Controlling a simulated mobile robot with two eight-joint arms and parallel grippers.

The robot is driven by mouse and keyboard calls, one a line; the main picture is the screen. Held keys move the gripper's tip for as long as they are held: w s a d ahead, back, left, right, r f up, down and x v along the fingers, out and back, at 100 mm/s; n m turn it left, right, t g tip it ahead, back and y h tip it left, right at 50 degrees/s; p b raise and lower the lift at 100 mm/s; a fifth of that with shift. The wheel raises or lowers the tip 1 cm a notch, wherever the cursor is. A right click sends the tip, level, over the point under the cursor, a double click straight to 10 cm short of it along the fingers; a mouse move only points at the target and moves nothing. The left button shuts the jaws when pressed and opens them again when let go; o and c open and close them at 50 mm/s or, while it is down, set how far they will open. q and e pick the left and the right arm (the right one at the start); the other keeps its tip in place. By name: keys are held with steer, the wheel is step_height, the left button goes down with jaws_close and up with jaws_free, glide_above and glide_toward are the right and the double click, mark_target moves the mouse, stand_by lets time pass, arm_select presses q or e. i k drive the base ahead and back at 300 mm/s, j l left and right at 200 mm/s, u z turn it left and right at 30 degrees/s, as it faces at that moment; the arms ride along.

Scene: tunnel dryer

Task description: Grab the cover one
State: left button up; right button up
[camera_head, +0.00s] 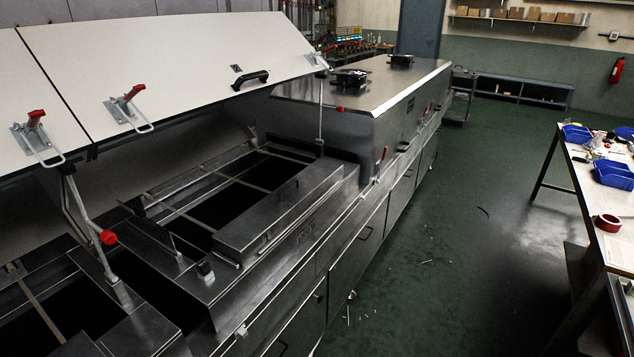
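A large white cover (190,60) stands raised and tilted over the open metal tunnel dryer (290,240). It has a black handle (250,77) near its right lower edge and a red-handled clamp (128,103) at its left. A second white cover (28,85) is raised beside it at the left edge, with another red-handled clamp (36,133). No marking shows which one is cover one. A metal strut with a red knob (108,237) stands below the covers, and a thin rod (320,115) stands near the right end. Neither gripper is in view.
Open dark bays with metal bars (215,180) lie under the covers. A closed metal hood (375,90) stands farther back. The green floor (440,230) is mostly clear. A workbench (590,190) with blue bins (612,174) and red tape (607,223) stands at right.

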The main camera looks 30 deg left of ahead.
mark_target(240, 240)
steer(key=i+l+u, duration=0.1)
steer(key=i+u, duration=0.25)
steer(key=i+l+u, duration=0.2)
steer(key=i+u, duration=0.15)
steer(key=i+l+u, duration=0.5)
steer(key=u, duration=0.25)
steer(key=i+l+u, duration=0.4)
steer(key=l+u, duration=0.2)
steer(key=u, duration=0.15)
steer(key=i, duration=0.05)
